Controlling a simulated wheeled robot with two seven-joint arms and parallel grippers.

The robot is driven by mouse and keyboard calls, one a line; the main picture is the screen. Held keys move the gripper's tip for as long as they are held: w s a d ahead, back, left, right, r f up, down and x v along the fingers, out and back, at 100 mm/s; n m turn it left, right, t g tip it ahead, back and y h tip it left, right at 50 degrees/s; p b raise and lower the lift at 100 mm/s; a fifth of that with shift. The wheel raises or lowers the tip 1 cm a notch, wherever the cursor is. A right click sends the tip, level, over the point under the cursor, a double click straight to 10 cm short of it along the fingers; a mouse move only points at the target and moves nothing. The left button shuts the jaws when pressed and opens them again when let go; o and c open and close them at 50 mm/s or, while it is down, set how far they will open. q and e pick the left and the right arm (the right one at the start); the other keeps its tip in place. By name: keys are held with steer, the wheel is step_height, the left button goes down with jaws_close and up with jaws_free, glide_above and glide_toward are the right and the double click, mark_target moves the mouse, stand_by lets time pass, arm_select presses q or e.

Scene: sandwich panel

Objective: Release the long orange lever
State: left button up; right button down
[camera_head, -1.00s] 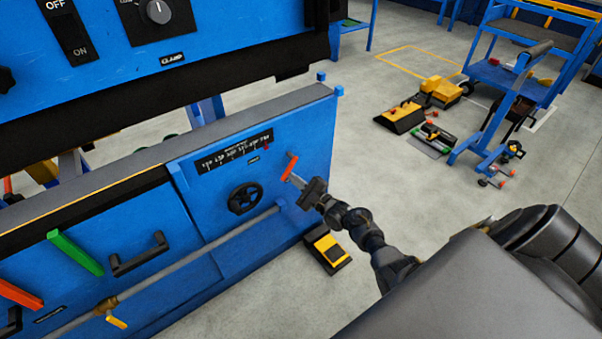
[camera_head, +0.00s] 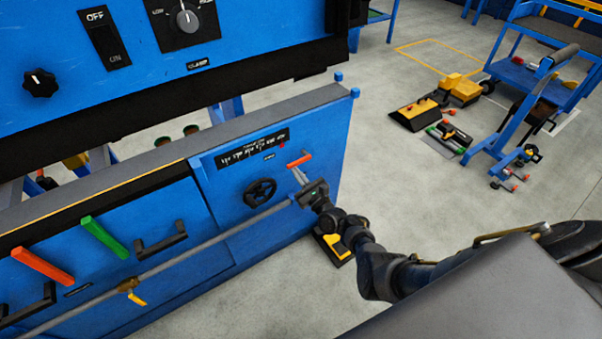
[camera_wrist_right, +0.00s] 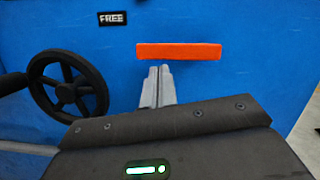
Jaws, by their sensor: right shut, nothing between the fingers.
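An orange lever (camera_head: 299,160) is on the right end of the blue panel front, and it lies level in the right wrist view (camera_wrist_right: 190,51). My right gripper (camera_head: 297,171) is shut and empty, with its grey fingertips (camera_wrist_right: 158,72) just below the lever's left half. I cannot tell whether they touch it. A second orange lever (camera_head: 42,266), which looks longer, sits at the left of the panel, apart from my gripper. My left gripper is not in view.
A black handwheel (camera_head: 260,193) is left of the gripper, and a label reading FREE (camera_wrist_right: 112,18) is above it. A grey rod (camera_head: 215,240) crosses the panel front. A green lever (camera_head: 104,238) and a black handle (camera_head: 160,240) are further left. A yellow-black pedal (camera_head: 334,245) is on the floor.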

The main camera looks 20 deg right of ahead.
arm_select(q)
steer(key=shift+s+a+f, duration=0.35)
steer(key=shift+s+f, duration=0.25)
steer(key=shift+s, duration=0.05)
arm_select(e)
steer(key=shift+a+r, duration=0.15)
steer(key=shift+r, duration=0.05)
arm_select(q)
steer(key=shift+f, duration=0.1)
arm_select(e)
steer(key=shift+f, duration=0.15)
